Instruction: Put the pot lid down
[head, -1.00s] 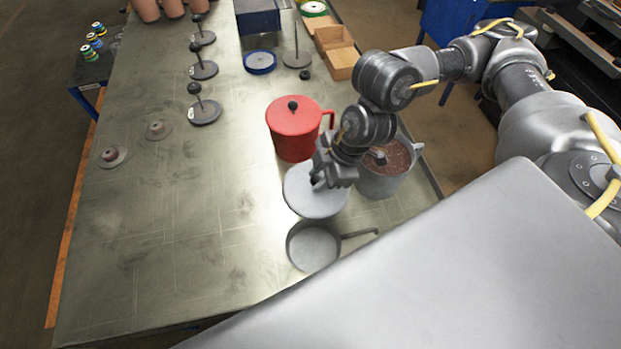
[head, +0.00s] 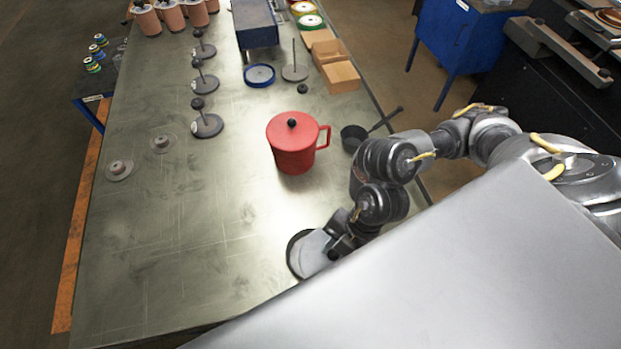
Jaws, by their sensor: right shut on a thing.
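The pot lid (head: 312,252) is a flat pale grey disc near the front of the table. My right gripper (head: 338,246) is shut on it from above and hides its right side. The lid overlaps a dark-rimmed grey pan (head: 292,257), whose left rim shows beside it. I cannot tell whether the lid touches the pan or hangs above it. The grey pot with brown contents is hidden behind my right arm. My left gripper is not in view.
A red lidded pot (head: 293,152) stands behind the gripper. A small dark pan (head: 353,138) with a long handle is beside my arm. Disc stands (head: 207,126), a blue ring (head: 259,76) and cardboard boxes (head: 340,77) are further back. The table's left middle (head: 180,240) is mostly clear.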

